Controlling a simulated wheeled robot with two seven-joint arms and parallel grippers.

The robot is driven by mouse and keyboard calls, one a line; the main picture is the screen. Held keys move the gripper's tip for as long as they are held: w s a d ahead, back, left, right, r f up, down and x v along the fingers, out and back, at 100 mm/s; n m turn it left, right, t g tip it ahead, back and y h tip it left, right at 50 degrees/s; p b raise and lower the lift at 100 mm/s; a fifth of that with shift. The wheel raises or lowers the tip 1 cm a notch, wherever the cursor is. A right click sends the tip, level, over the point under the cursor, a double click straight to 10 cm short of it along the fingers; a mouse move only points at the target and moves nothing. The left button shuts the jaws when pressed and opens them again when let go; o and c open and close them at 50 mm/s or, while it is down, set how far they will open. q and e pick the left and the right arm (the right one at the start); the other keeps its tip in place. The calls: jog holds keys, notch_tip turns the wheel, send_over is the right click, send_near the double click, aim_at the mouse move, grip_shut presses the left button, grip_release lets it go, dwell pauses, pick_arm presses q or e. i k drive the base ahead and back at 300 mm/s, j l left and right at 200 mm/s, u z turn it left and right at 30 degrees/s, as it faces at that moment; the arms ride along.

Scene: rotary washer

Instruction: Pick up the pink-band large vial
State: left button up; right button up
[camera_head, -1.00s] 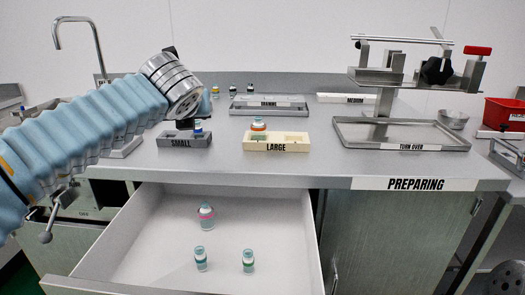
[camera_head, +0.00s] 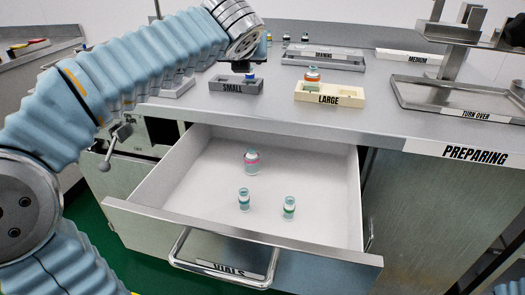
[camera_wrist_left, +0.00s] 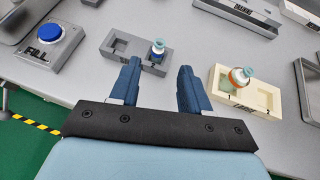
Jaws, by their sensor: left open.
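The pink-band large vial (camera_head: 251,161) stands upright in the open white drawer (camera_head: 190,194), toward its back. It is white-capped and larger than the two vials near it. My left gripper (camera_wrist_left: 158,72) is open and empty above the counter by the grey SMALL rack (camera_wrist_left: 119,44). In the head view only a dark bit of the left gripper (camera_head: 242,67) shows under the wrist, well behind and above the pink-band vial. The pink-band vial is not visible in the left wrist view. My right gripper is out of view.
Two smaller green-band vials (camera_head: 244,199) (camera_head: 289,207) stand nearer the drawer front. The cream LARGE rack (camera_head: 343,97) holds an orange-band vial (camera_head: 312,76). A blue FILL button (camera_wrist_left: 50,32) lies left. The counter edge overhangs the drawer's back.

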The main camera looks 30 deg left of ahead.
aim_at(252, 159)
jog(key=k+l, duration=0.15)
jog(key=l, duration=0.25)
jog(key=k+l, duration=0.15)
jog(key=l, duration=0.2)
jog(key=k+l, duration=0.15)
jog(key=l, duration=0.25)
jog(key=k+l, duration=0.15)
jog(key=l, duration=0.25)
jog(key=k+l, duration=0.15)
jog(key=l, duration=0.25)
